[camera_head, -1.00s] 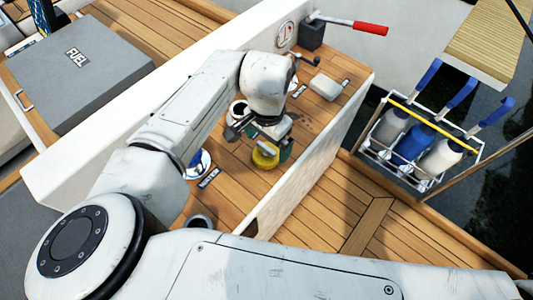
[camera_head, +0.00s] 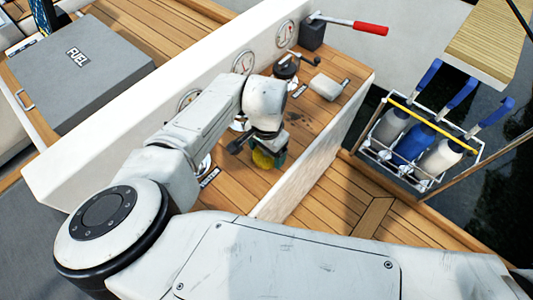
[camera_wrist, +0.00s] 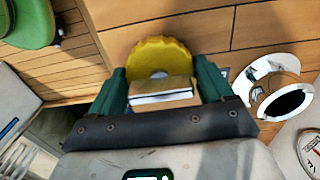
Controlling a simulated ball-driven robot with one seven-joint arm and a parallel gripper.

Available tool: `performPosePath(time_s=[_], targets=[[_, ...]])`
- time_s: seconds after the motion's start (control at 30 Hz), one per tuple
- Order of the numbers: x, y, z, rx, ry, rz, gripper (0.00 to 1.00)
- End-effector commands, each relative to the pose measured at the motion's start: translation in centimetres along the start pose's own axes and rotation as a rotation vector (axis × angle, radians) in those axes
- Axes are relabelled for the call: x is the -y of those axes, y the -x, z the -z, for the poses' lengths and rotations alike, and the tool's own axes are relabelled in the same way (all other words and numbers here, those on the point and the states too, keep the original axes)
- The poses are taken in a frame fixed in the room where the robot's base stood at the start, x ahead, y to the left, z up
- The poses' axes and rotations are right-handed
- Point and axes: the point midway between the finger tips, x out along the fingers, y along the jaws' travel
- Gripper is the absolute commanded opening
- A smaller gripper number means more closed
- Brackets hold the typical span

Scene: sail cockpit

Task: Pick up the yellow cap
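The yellow cap (camera_head: 263,159) sits on the wooden top of the cockpit ledge, partly hidden by my gripper in the head view. In the wrist view the yellow cap (camera_wrist: 160,54) has a scalloped edge and lies between and just beyond my green fingertips. My gripper (camera_wrist: 163,75) is open, with one finger on each side of the cap and slim gaps visible. In the head view my gripper (camera_head: 268,150) is right over the cap. I cannot tell whether a finger touches it. A pale block of the gripper hides the cap's near side.
A winch handle (camera_head: 303,58) and a light grey block (camera_head: 326,86) are farther along the ledge. A white ring fitting (camera_wrist: 272,88) lies right of the cap in the wrist view. A red-handled lever (camera_head: 370,29) and a fender rack (camera_head: 420,140) are at right.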

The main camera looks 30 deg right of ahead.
Motion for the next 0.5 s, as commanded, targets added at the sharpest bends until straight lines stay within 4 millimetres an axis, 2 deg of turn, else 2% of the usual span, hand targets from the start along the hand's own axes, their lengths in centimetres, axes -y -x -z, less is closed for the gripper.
performPosePath(time_s=[0.03,0.4,0.5], targets=[[0.00,0.01,0.01,0.000,0.000,0.000,0.75],[0.00,0.05,0.02,-0.001,0.000,0.000,0.41],[0.00,0.05,0.02,-0.001,0.000,0.000,0.41]])
